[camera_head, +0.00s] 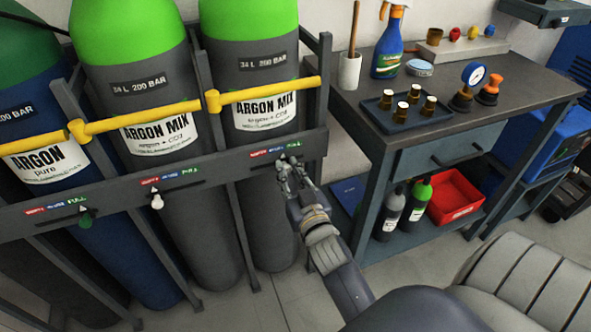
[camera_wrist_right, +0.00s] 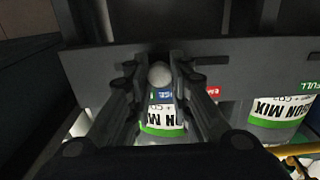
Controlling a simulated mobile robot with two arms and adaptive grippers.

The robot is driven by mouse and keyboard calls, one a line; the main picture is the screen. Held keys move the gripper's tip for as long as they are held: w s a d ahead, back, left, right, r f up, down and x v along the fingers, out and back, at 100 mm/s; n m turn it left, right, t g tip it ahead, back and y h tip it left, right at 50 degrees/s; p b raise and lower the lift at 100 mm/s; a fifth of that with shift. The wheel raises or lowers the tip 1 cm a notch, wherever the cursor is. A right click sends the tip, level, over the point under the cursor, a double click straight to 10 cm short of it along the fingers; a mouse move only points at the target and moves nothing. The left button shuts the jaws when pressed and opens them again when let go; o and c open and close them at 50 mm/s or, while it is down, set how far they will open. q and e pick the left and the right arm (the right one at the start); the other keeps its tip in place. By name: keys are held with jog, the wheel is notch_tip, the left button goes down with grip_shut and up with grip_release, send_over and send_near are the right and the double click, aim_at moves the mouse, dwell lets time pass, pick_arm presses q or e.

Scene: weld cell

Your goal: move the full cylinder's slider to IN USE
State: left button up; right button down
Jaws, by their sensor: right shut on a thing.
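Three gas cylinders stand in a rack: a dark blue argon one (camera_head: 148,272), a middle argon mix one (camera_head: 195,235) and a right argon mix one (camera_head: 268,220). Each has a label strip and slider on the grey rail. The left slider's green knob (camera_head: 85,216) is by FULL. The middle slider's white knob (camera_head: 157,201) is near the EMPTY end. My right gripper (camera_head: 288,166) is at the right cylinder's slider, shut on its pale knob (camera_wrist_right: 159,74). In the wrist view the blue IN USE label (camera_wrist_right: 164,94) shows beside that knob; fingers hide part of the strip. My left gripper is out of view.
Yellow retaining bars (camera_head: 140,118) cross the cylinders.

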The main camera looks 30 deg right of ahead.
jog(key=shift+w+a, duration=0.25)
jog(key=shift+a, duration=0.6)
jog(key=c, duration=1.8)
grip_release()
jog(key=shift+d, duration=0.15)
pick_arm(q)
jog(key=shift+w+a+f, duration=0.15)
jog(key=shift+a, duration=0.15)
pick_arm(e)
jog(key=o, duration=0.4)
jog(key=shift+c, duration=0.2)
jog(key=shift+r, duration=0.1)
send_near(282, 143)
jog(key=w+r, duration=0.4)
jog(key=w, duration=0.1)
jog(key=shift+w+r, duration=0.2)
